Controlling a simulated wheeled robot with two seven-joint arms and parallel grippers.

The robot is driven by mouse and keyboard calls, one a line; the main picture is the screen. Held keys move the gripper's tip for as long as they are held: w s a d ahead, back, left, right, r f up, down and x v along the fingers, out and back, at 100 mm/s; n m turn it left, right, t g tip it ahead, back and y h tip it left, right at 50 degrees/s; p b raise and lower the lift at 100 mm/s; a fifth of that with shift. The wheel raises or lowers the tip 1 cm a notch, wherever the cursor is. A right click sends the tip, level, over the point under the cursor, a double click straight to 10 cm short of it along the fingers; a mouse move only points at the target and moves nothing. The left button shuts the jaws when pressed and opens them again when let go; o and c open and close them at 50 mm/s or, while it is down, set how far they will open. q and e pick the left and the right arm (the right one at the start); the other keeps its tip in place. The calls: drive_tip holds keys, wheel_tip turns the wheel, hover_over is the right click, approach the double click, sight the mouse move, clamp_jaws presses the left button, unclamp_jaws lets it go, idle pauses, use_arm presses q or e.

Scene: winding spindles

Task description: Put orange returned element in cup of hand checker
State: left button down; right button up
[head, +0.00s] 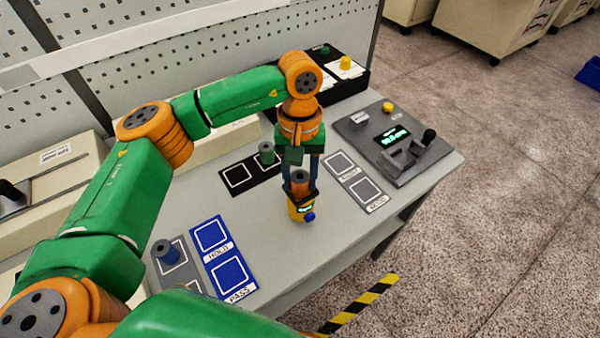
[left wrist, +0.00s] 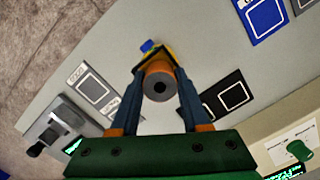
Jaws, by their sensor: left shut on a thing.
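The orange element (head: 300,183), a short cylinder with a dark grey top and a centre hole, is upright between the fingers of my left gripper (head: 301,180). The gripper is shut on it. The hand checker (head: 303,209), small and yellow with a blue button and a green display, is directly below the element on the grey table. In the left wrist view the element (left wrist: 159,82) is seen end-on and covers most of the checker (left wrist: 146,50). Whether the element's lower end is inside the cup is hidden. My right gripper is not in view.
A green spindle (head: 266,154) stands on a black mat, and a blue-grey spindle (head: 166,253) on a grey mat. Blue HOLD and PASS squares (head: 224,247) lie front left. A grey two-square mat (head: 347,165) and grey tester (head: 421,160) are right. Bare table surrounds the checker.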

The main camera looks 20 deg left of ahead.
sight(301, 171)
use_arm(q)
drive_tip(key=shift+s+f+b, duration=0.1)
drive_tip(key=shift+f+b, duration=0.15)
drive_tip(key=shift+b, duration=0.05)
drive_tip(key=shift+s+f+b, duration=0.4)
drive_tip(key=shift+b, duration=0.1)
drive_tip(key=shift+c, duration=1.9)
unclamp_jaws()
drive_tip(key=shift+w+d+r+p, duration=0.1)
drive_tip(key=shift+w+r+p, duration=0.15)
drive_tip(key=shift+r+p, duration=0.55)
drive_tip(key=shift+w+r+b, duration=0.35)
drive_tip(key=shift+r+b, duration=0.45)
drive_tip(key=shift+r, duration=0.1)
drive_tip(key=r, duration=0.3)
drive_tip(key=w+r, duration=0.1)
drive_tip(key=r, duration=0.1)
drive_tip(key=shift+r, duration=0.1)
drive_tip(key=r, duration=0.3)
drive_tip(key=r+p, duration=0.1)
drive_tip(key=shift+a+r, duration=0.3)
drive_tip(key=shift+r, duration=0.05)
drive_tip(key=shift+w, duration=0.1)
